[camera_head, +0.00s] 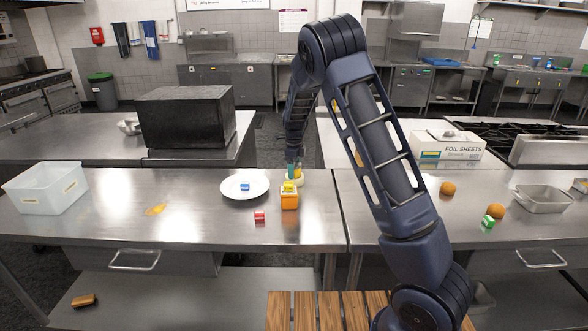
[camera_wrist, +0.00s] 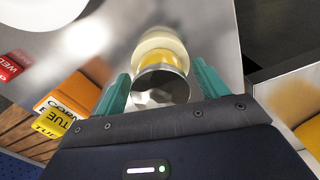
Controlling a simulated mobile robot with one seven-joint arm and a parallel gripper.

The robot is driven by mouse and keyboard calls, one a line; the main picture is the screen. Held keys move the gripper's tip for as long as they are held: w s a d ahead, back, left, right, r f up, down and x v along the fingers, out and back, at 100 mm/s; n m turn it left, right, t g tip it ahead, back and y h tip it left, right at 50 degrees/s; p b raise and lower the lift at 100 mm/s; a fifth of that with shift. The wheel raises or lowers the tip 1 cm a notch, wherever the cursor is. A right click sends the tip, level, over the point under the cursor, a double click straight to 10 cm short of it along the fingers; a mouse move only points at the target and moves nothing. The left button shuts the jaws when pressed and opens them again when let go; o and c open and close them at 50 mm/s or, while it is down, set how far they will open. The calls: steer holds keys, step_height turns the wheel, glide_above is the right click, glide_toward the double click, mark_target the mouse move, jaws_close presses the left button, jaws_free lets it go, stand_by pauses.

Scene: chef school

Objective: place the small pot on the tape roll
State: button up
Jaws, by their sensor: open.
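The small pot (camera_wrist: 161,86) is a shiny metal cup in the wrist view, between my teal fingers. My gripper (camera_wrist: 160,74) is open, with a finger on either side of the pot. Just beyond the pot is the tape roll (camera_wrist: 156,42), a pale cream ring with yellow at its middle. The pot overlaps it in the picture and appears to sit on it, but the contact is hidden. In the head view my gripper (camera_head: 293,172) is low over the counter, by the pale tape roll (camera_head: 299,178). The pot cannot be made out there.
An orange box (camera_head: 289,201) with a yellow cube (camera_head: 289,187) on top stands close in front of my gripper. A white plate (camera_head: 236,194) with a blue cube and a red cube (camera_head: 260,216) lie left. A plastic bin (camera_head: 46,194) stands far left. The counter between is mostly clear.

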mark_target(295, 163)
step_height(295, 163, up, 12)
steer(key=shift+f, duration=0.1)
steer(key=s+d+r+n+t+y, duration=0.1)
steer(key=s+d+r+n, duration=0.45)
steer(key=s+d, duration=0.4)
steer(key=s+d+r+n+t+y, duration=0.1)
steer(key=s+d+r+n, duration=0.4)
steer(key=s+d+r, duration=0.45)
steer(key=s+d+f+n+t+h, duration=0.1)
steer(key=s+d+n, duration=0.4)
steer(key=s, duration=0.5)
steer(key=s+d+f+n+t+h, duration=0.1)
steer(key=s+d+f+n, duration=0.2)
steer(key=s, duration=0.8)
steer(key=shift+d+n+t, duration=0.3)
steer(key=shift+d+n, duration=0.65)
steer(key=shift+n, duration=0.3)
steer(key=shift+s, duration=0.1)
